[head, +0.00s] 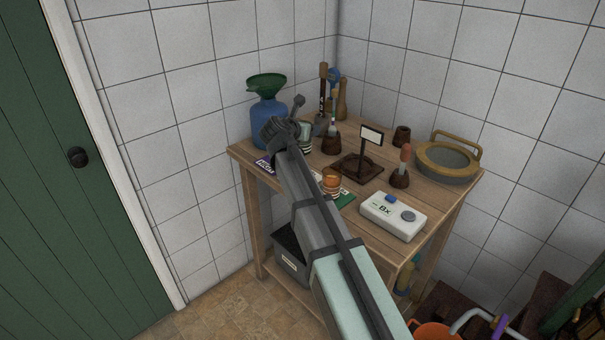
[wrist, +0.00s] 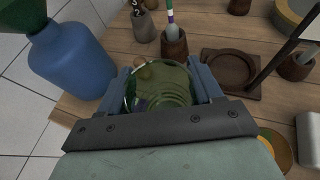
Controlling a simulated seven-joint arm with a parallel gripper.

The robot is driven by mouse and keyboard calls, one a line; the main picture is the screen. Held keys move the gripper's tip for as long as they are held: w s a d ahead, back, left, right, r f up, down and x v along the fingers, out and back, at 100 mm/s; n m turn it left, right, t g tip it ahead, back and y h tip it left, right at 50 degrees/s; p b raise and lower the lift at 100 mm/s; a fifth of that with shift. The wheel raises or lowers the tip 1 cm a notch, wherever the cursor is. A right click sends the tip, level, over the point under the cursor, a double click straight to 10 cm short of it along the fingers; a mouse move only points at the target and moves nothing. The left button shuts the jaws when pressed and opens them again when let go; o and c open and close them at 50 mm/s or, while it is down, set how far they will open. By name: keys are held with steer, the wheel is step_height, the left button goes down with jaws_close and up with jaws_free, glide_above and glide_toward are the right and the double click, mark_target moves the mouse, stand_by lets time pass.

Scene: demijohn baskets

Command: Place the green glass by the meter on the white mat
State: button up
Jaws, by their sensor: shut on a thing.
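The green glass (wrist: 160,88) is between the two blue-grey fingers of my gripper (wrist: 160,80) in the wrist view, and the gripper is shut on it. In the head view part of the glass (head: 305,129) shows beside my gripper, over the table's left back part. I cannot tell whether its base touches the table. The meter, a white box marked "Bx" (head: 393,216), lies at the table's front right, with a blue button and a grey round part on top. I cannot make out a white mat; my arm hides part of the table.
A blue jug with a green funnel (head: 267,112) is at the left. A sign on a brown stand (head: 356,168), a brown pot with a handled tool (head: 400,179) and a brass-rimmed pan (head: 447,160) fill the right.

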steer(key=shift+a+f, duration=0.1)
steer(key=shift+f, duration=4.8)
steer(key=shift+f, duration=0.15)
steer(key=o, duration=1.2)
steer(key=shift+o, duration=0.2)
steer(key=shift+s+r, duration=0.15)
steer(key=shift+r, duration=0.1)
steer(key=v, duration=1.1)
steer(key=shift+s+a, duration=0.2)
steer(key=shift+s, duration=0.05)
